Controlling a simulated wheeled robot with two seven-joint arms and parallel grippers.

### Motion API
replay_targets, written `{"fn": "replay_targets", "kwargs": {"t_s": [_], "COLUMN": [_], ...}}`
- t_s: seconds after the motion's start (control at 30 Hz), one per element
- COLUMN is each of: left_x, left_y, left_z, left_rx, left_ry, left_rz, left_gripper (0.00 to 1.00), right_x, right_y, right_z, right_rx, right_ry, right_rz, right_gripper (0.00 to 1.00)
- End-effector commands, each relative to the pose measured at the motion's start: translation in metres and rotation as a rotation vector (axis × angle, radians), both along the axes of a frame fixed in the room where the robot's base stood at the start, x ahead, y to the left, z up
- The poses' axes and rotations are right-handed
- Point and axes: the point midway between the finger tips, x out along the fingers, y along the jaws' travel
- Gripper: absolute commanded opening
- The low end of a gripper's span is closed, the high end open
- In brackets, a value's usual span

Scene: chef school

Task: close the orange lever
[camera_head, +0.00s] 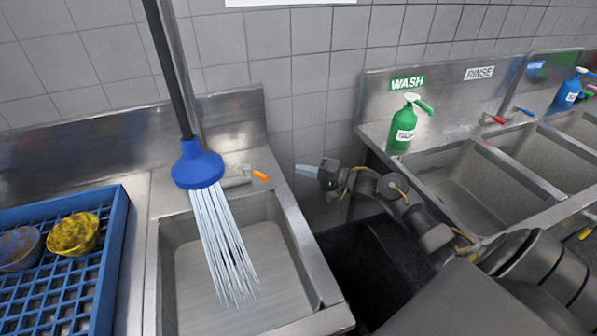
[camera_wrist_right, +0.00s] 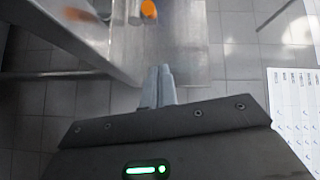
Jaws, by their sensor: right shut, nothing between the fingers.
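My left gripper is not in view.
Water runs from the spray head into the left sink (camera_head: 292,225). A blue rack (camera_head: 118,250) with bowls stands at the left. Green (camera_head: 402,130) and blue (camera_head: 568,95) soap bottles stand on the right sinks. A dark bin (camera_head: 350,265) fills the gap between the sinks.

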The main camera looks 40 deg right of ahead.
Motion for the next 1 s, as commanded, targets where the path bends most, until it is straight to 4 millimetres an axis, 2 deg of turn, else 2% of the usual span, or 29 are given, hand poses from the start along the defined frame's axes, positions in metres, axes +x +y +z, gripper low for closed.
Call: {"fn": "replay_targets", "kwargs": {"t_s": [0.37,0.43,0.63,1.0], "left_x": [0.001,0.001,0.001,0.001], "left_y": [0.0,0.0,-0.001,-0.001], "left_z": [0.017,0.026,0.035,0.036], "left_rx": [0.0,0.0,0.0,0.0], "left_ry": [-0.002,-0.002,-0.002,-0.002], "left_rz": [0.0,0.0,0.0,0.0], "left_gripper": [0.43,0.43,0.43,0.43], "right_x": [0.067,0.061,0.055,0.053], "right_y": [0.04,0.052,0.071,0.077], "right_z": [0.0,-0.002,-0.008,-0.011], "right_rx": [0.002,0.002,0.001,0.001], "right_ry": [-0.002,0.003,0.0,-0.001], "right_rz": [-0.002,0.002,-0.001,-0.001], "right_gripper": [0.0,0.0,0.0,0.0]}}
